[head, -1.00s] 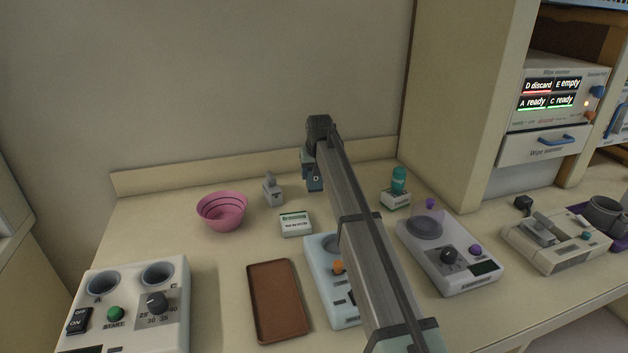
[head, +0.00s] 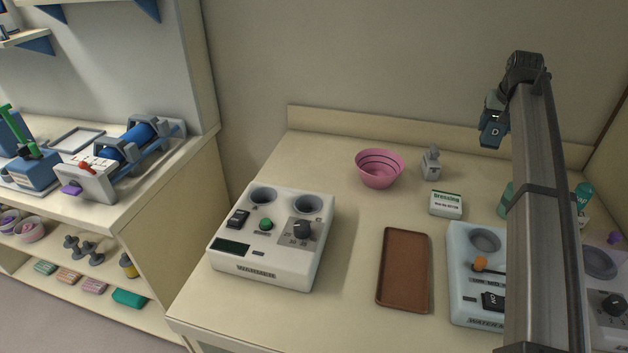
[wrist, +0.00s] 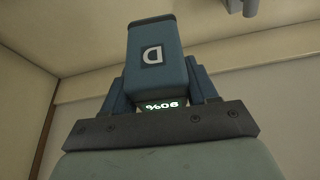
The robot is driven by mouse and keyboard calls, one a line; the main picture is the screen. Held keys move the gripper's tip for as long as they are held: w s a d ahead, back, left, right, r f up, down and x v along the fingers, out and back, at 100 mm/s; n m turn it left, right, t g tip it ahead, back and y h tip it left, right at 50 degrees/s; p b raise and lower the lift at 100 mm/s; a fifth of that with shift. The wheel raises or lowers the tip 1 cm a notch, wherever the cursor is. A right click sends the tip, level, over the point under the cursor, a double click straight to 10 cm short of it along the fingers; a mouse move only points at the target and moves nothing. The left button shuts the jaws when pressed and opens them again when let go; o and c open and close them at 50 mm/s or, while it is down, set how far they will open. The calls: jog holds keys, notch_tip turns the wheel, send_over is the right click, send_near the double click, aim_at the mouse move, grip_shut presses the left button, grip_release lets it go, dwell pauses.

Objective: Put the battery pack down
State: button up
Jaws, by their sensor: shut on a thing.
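The battery pack (head: 493,132) is a dark blue block marked D, held up in the air near the back wall at the right of the head view. In the wrist view the battery pack (wrist: 153,55) shows its D upside down and a lit display that appears to read 90%. My gripper (head: 492,115) is shut on it, with one blue finger on each side in the wrist view (wrist: 160,85). Nothing touches the battery pack's free end.
A brown tray (head: 404,270) lies on the counter, with bare counter around it. A white warmer (head: 270,250) stands left, a pink bowl (head: 379,168) and a small dressing box (head: 446,203) behind. A pale blue device (head: 470,300) is partly hidden by my arm. Shelves (head: 110,215) stand far left.

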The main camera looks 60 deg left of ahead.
jog(key=s+a+n+g+y, duration=0.1)
jog(key=s+a+n, duration=0.2)
jog(key=s+a, duration=0.9)
jog(key=s+a+r+n+g, duration=0.1)
jog(key=s+a+n, duration=0.4)
jog(key=s, duration=1.2)
jog(key=s+a+n+g+y, duration=0.1)
jog(key=s+a+n, duration=0.1)
jog(key=s+a, duration=1.05)
jog(key=shift+s+d+f, duration=0.4)
jog(key=shift+s+f, duration=0.05)
jog(key=shift+f, duration=2.05)
jog(key=shift+s+d+f, duration=0.35)
jog(key=shift+s+f, duration=0.15)
jog(key=shift+f, duration=2)
jog(key=shift+s+d+f, duration=0.4)
jog(key=shift+s+f, duration=0.05)
jog(key=shift+f, duration=2.05)
jog(key=o, duration=1.4)
jog(key=shift+f, duration=0.15)
